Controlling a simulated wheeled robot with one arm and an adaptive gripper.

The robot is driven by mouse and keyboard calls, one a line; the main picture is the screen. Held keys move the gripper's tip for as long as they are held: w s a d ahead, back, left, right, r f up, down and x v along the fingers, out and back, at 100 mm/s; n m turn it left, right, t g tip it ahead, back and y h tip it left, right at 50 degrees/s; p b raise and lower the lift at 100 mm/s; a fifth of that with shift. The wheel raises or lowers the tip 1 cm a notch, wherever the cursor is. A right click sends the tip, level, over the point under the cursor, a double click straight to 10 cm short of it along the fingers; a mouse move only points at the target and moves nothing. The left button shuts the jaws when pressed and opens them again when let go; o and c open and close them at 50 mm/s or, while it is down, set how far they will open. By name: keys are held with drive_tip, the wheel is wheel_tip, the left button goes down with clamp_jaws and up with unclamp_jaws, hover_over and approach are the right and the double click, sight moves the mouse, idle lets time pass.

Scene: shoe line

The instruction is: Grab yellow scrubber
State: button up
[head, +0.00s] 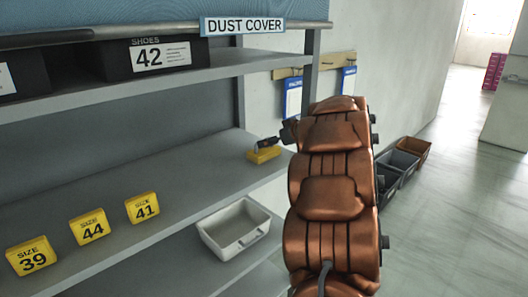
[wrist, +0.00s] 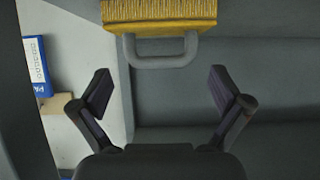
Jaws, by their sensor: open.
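The yellow scrubber (head: 264,155) lies on the grey middle shelf near its right end in the head view. In the wrist view the scrubber (wrist: 158,12) shows at the top, with its grey loop handle (wrist: 160,60) pointing down toward my gripper. My gripper (wrist: 160,92) is open, its two dark fingers spread wide to either side below the handle. Nothing is between the fingers. In the head view my copper arm reaches the shelf's right end and hides most of the gripper.
Yellow size blocks 39 (head: 33,256), 44 (head: 89,227) and 41 (head: 142,208) stand along the shelf's left part. A white bin (head: 234,229) sits lower, in front. A black shoe box (head: 155,57) is on the upper shelf (head: 235,64). Bins (head: 402,160) stand on the floor behind my arm.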

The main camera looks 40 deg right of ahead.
drive_tip(key=shift+f+p+x, duration=0.2)
drive_tip(key=shift+p+x, duration=0.7)
drive_tip(key=shift+x, duration=1.5)
drive_tip(key=shift+s, duration=0.1)
drive_tip(key=c, duration=0.9)
